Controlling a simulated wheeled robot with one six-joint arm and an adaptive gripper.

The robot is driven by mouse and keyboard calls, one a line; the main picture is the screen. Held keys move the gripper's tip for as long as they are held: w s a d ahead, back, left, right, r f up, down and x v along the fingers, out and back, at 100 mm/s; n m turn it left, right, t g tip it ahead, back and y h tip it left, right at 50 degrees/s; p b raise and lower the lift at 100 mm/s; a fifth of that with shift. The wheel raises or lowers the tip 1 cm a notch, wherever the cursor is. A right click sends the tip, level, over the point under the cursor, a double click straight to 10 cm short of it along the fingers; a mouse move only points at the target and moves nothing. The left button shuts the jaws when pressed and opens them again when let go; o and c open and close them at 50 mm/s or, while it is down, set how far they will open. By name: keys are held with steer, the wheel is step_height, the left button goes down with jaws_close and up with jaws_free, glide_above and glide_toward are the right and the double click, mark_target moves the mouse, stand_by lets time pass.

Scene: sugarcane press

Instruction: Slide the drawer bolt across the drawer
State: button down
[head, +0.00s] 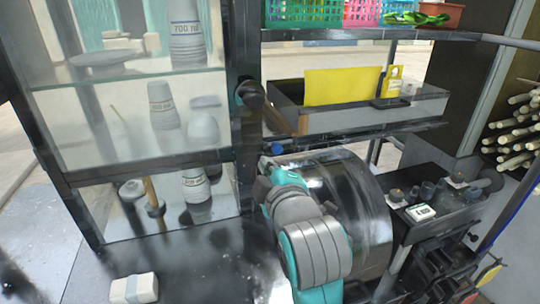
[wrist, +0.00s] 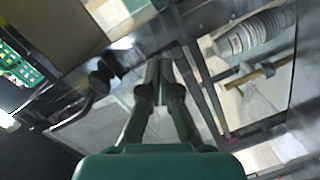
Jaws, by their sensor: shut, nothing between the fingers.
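A grey open-topped tray or drawer (head: 350,123) sits on the middle shelf in the head view, right of the dark cabinet post. A dark round knob (head: 250,93) on the post stands at its left end; a dark knob also shows left of my fingers in the wrist view (wrist: 101,80). I cannot tell for sure which part is the drawer bolt. My gripper (wrist: 160,66) is shut and empty, its fingers pointing at the dark frame. In the head view my arm's wrist hides most of it, below the knob and the tray's left end.
A glass-fronted cabinet with stacked cups (head: 163,105) stands at left. A yellow cloth (head: 340,85) hangs at the tray, beside a yellow tag (head: 393,83). A dark shiny drum (head: 350,205) lies behind my arm. Cane stalks (head: 515,130) are at far right. A pale block (head: 134,288) lies on the counter.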

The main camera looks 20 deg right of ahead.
steer(key=w, duration=0.6)
steer(key=w+f, duration=0.1)
steer(key=w, duration=0.2)
steer(key=shift+w+d, duration=0.3)
steer(key=shift+w, duration=0.1)
steer(key=shift+w+d+f, duration=0.1)
steer(key=shift+d+f, duration=0.4)
steer(key=shift+d, duration=0.4)
steer(key=shift+w+d+f, duration=0.1)
steer(key=shift+d+f, duration=0.35)
steer(key=shift+d, duration=0.4)
steer(key=shift+d, duration=2)
steer(key=shift+a+r, duration=0.1)
